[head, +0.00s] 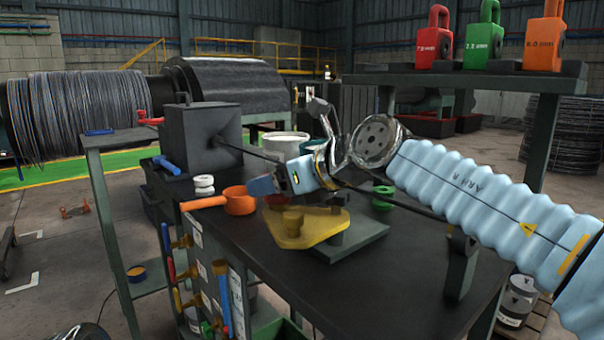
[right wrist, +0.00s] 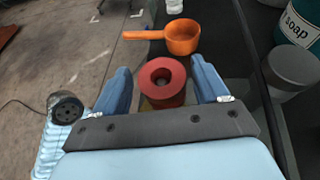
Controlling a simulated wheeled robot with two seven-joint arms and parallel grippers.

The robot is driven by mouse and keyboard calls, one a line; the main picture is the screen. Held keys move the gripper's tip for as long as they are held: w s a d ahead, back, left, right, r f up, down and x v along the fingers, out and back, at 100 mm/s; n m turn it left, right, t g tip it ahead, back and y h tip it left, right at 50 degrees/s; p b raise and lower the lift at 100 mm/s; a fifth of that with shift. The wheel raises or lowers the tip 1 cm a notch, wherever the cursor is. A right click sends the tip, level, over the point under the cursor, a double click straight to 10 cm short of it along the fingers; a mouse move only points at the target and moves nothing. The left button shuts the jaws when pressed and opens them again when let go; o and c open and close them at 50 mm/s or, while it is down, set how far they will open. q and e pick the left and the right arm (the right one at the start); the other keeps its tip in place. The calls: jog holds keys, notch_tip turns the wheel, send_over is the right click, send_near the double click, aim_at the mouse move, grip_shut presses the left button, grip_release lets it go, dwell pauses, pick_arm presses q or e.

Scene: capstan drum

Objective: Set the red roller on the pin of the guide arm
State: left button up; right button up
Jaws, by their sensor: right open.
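The red roller (right wrist: 165,98) stands upright between the two blue fingers of my right gripper (right wrist: 163,85) in the right wrist view, its round hole facing up. The fingers are open, with a gap on each side of it. In the head view my right gripper (head: 267,184) is over the bench, and only a bit of dull red shows below its blue finger. The yellow guide arm (head: 315,232) lies on a grey-green base plate, with a round yellow boss on top. The roller's underside is hidden, so I cannot tell what it rests on. My left gripper is out of view.
An orange pan (head: 240,202) and white rings (head: 204,184) are left of my gripper. A green ring (head: 383,198) lies to the right. A dark line runs from the grey box (head: 205,135) across the bench. The bench front (head: 390,290) is clear.

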jog(key=b+v, duration=0.1)
jog(key=v, duration=0.3)
jog(key=shift+s+d+f, duration=0.1)
jog(key=shift+s, duration=0.1)
jog(key=shift+b+v, duration=0.8)
jog(key=shift+v, duration=0.3)
jog(key=shift+b+v, duration=0.9)
jog(key=shift+b, duration=0.15)
jog(key=shift+s+d+r+b, duration=0.3)
jog(key=shift+d+r, duration=0.1)
jog(key=shift+d, duration=0.1)
